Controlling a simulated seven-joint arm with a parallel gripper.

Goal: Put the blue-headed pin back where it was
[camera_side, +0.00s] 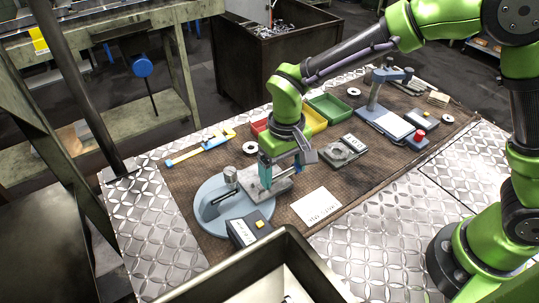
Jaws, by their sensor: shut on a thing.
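My gripper (283,160) is pointed down over the grey plate (281,187) beside the round blue-grey base (207,229). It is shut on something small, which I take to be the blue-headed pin. The pin's head and shank cannot be made out between the fingers at this size. A teal upright piece (264,170) shows at the left of my gripper, just above the plate. Whether the held thing touches the plate or hangs above it I cannot tell. A short grey cylinder (230,175) stands on the round base, left of my gripper.
A dark box with a yellow button (260,224) sits in front of the base. A white card (317,206) lies to its right. Green (330,108) and yellow (314,121) bins stand behind my gripper. A blue-grey press (385,118) stands at the back right. A large open bin fills the front edge.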

